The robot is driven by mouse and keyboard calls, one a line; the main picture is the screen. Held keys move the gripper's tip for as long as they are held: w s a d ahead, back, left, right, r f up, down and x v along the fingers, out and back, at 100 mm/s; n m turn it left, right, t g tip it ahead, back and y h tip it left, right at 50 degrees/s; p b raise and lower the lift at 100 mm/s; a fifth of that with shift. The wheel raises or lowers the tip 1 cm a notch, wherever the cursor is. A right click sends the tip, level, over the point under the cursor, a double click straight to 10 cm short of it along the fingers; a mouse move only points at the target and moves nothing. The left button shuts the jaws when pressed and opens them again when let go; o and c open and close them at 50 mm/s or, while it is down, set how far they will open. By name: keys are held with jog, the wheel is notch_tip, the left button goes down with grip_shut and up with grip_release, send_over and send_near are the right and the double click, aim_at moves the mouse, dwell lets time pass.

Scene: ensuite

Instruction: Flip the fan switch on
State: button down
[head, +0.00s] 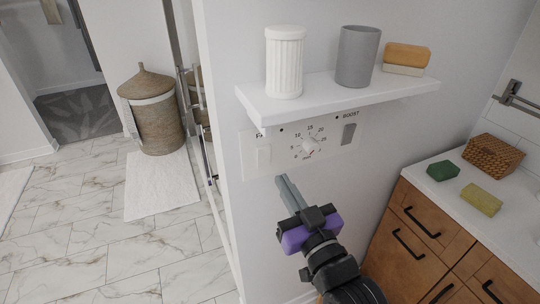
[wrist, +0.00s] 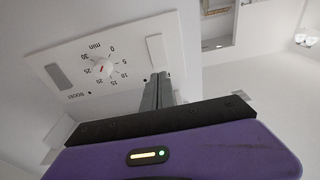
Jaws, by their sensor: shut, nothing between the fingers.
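A white wall panel (head: 285,164) holds a white rocker switch (head: 263,157) at its left end, below a label partly hidden by the shelf. In the wrist view the panel (wrist: 85,38) is upside down, with this white rocker (wrist: 157,50) toward its right. Beside it are a round timer dial (head: 310,146) and a grey rocker (head: 349,133) marked BOOST. My gripper (head: 281,180) is shut and empty, its fingertips just below the panel in the head view. In the wrist view the fingertips (wrist: 159,78) lie close to the white rocker; I cannot tell whether they touch.
A wooden vanity (head: 415,240) stands at right. Open tiled floor (head: 110,240) and a wicker basket (head: 152,110) are at left.

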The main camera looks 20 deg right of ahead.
aim_at(265, 151)
jog(key=w, duration=0.2)
jog(key=w+p, duration=0.1)
jog(key=w, duration=0.2)
jog(key=w+r+p, duration=0.1)
jog(key=w, duration=0.2)
